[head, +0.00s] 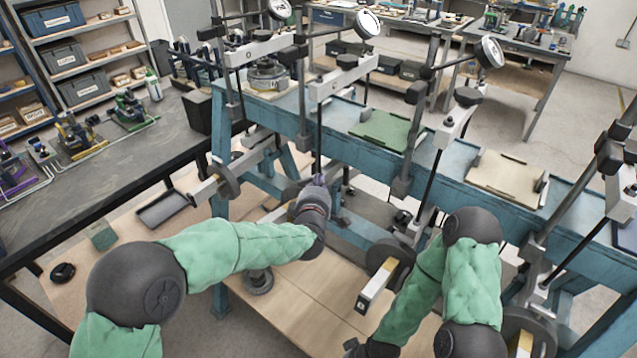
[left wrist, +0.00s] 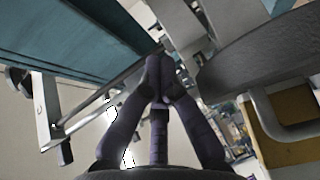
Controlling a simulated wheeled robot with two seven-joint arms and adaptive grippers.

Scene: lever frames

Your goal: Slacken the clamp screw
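My left gripper (head: 319,181) is beside a black vertical rod (head: 319,135) of a lever frame, below the blue beam (head: 262,108). In the left wrist view its dark fingers (left wrist: 158,66) are drawn together at the tips; nothing is clearly seen between them. A large dark disc (left wrist: 265,58) and a yellow-ended bar (left wrist: 287,125) stand to their right. Black knobs top the clamp blocks (head: 347,62) (head: 468,96). I cannot tell which part is the clamp screw.
Dial gauges (head: 367,23) (head: 490,52) rise above the beam on several frames. A green plate (head: 387,130) and a beige plate (head: 504,178) lie on the beam. A grey tray (head: 163,208) and a green block (head: 102,236) lie on the wooden shelf. A dark bench (head: 100,175) stands left.

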